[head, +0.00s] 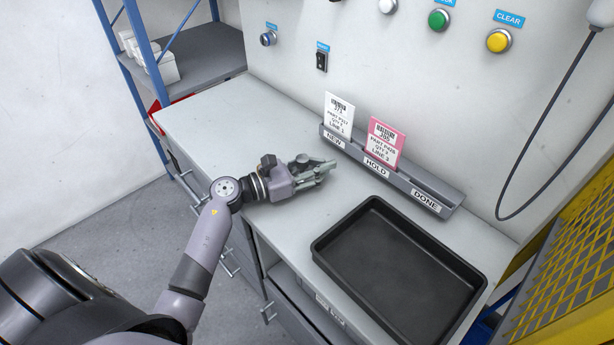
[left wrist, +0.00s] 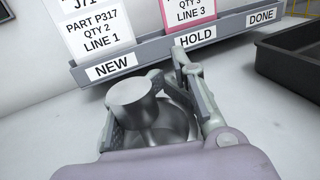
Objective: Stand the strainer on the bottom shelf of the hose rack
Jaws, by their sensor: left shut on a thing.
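My left gripper (head: 322,170) is low over the grey worktop, in front of the card holder. In the left wrist view its fingers are closed around a grey metal piece (left wrist: 131,97) with a round, flat-topped head and a wider body below. I take this piece to be the strainer; its lower part is hidden by the fingers and palm. In the head view the fingers mostly hide it. Nothing in view is clearly the hose rack. My right gripper is out of view.
A card holder (head: 447,191) marked NEW, HOLD and DONE stands behind the gripper, with a white card (head: 339,113) and a pink card (head: 384,142). An empty black tray (head: 318,250) lies to the right. The worktop's left end (head: 205,115) is clear. A blue-framed shelf (head: 205,55) holds white boxes.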

